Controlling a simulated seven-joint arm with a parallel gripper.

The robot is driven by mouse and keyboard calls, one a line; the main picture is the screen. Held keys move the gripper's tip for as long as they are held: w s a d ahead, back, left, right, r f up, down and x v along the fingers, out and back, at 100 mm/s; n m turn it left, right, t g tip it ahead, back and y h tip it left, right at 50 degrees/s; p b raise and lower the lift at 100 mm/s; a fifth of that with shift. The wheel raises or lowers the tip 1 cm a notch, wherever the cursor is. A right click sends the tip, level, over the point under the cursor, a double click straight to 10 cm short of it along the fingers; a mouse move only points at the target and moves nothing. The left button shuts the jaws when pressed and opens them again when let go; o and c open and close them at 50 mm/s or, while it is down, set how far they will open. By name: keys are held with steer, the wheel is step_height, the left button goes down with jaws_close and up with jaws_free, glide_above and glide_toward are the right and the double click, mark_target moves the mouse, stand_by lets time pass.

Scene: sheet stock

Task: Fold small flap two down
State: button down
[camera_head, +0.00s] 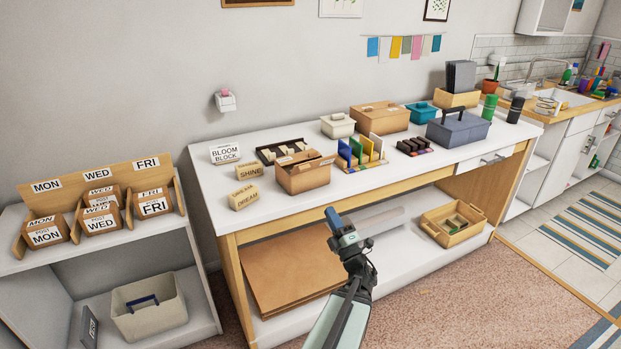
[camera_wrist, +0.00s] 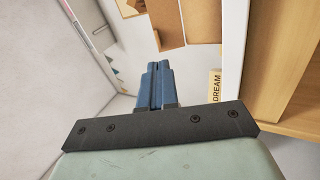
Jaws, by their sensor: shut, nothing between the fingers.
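An open brown cardboard box (camera_head: 303,178) stands on the white table, near its front edge. Flaps (camera_head: 298,158) stick up around its top, and I cannot tell which is small flap two. In the wrist view, brown cardboard panels (camera_wrist: 200,22) show beyond the fingers at the top. My gripper (camera_head: 331,214) is in front of the table's front edge, below and to the right of the box and apart from it. In the wrist view its blue fingers (camera_wrist: 157,66) are pressed together with nothing between them.
A DREAM block (camera_head: 244,198) and a SHINE block (camera_head: 250,171) stand left of the box. A dark tray (camera_head: 268,152) is behind it, and a colourful divider rack (camera_head: 362,155) is to its right. The white tabletop (camera_head: 225,180) has free room at the left.

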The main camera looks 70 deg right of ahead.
steer(key=w+d+r+n, duration=0.1)
steer(key=w+d+r, duration=0.6)
steer(key=w+r, duration=0.1)
steer(key=shift+w+t, duration=0.4)
steer(key=shift+w, duration=0.2)
